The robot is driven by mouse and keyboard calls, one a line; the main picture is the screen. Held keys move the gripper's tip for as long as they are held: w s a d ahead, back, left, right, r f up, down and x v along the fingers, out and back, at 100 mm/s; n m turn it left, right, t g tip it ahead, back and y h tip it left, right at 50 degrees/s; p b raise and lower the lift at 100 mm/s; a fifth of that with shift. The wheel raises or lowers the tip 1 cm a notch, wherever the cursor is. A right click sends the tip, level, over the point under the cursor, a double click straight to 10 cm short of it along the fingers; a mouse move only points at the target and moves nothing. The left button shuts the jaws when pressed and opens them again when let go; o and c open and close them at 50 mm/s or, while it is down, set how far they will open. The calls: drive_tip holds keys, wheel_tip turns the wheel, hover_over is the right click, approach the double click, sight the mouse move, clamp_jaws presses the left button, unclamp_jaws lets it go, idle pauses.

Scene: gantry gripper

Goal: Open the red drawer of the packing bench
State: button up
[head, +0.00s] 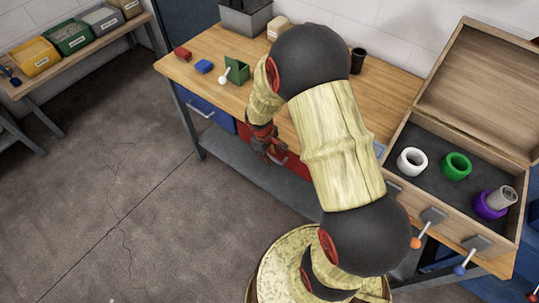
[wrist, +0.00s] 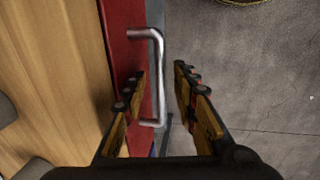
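The red drawer (head: 291,166) sits under the wooden top of the packing bench (head: 215,62), mostly hidden behind my arm in the head view. In the wrist view the red drawer front (wrist: 118,42) runs along the bench top's edge and looks closed. Its silver bar handle (wrist: 159,70) stands out from the front. My gripper (wrist: 161,76) is open, with one finger on each side of the handle bar in the picture. I see no clear contact, and the depth between fingertips and bar is hard to tell. My gripper (head: 268,148) is partly visible in the head view.
A blue drawer (head: 208,112) with its own handle is left of the red one. An open wooden case (head: 455,208) with coloured rings is at right. The floor (head: 130,185) in front is clear.

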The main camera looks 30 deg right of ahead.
drive_tip(key=c, duration=0.3)
drive_tip(key=c, duration=0.4)
clamp_jaws()
idle(0.3)
